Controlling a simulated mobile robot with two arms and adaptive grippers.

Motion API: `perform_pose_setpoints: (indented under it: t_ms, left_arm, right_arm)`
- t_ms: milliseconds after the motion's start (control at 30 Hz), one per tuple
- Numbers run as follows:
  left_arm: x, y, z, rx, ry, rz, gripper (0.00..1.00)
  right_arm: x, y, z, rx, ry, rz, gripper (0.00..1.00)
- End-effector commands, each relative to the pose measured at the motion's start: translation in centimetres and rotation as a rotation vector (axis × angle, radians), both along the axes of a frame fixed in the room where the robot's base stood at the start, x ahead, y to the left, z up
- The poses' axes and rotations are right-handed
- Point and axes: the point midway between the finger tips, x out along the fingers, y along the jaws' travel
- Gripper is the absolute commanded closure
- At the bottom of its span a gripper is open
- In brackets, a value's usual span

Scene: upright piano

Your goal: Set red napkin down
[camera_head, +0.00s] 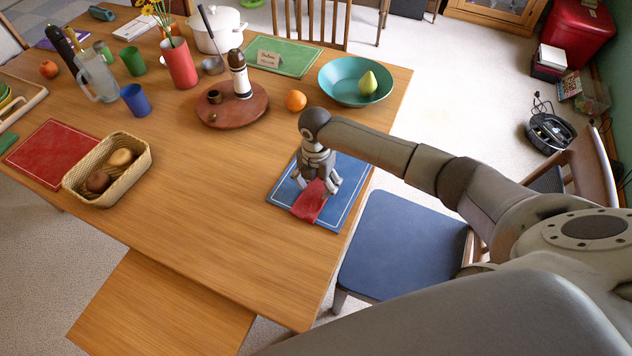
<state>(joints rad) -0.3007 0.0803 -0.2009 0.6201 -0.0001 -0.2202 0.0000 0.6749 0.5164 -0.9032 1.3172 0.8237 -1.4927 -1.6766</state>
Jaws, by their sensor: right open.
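The red napkin (309,203) lies on the blue placemat (341,199) at the right side of the wooden table. My right gripper (316,187) is directly above the napkin, pointing down, with its fingers spread open around the napkin's upper end. The fingers partly hide that end, and I cannot tell whether they touch it. My left gripper is not in view.
An orange (296,100) and a teal bowl (345,78) with a pear are behind my right gripper. A wooden round board (226,111) is at the back. A bread basket (108,170) stands left. The table's front middle (215,220) is clear. A blue-seated chair (400,243) is at right.

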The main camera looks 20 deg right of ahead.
Motion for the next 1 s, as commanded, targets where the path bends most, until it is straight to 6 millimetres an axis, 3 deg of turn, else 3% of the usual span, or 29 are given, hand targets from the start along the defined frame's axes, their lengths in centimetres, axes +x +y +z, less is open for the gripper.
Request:
perform_pose_setpoints:
  t_ms: [100,533,1000]
  left_arm:
    - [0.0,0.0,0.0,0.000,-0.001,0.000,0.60]
    - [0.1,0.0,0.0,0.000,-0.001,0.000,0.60]
    - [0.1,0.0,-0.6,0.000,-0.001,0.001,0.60]
  right_arm:
    - [0.1,0.0,0.1,0.000,-0.001,0.000,0.16]
    - [0.4,0.0,1.3,0.002,-0.009,-0.001,0.16]
    - [0.5,0.0,10.4,0.002,-0.011,-0.001,0.16]
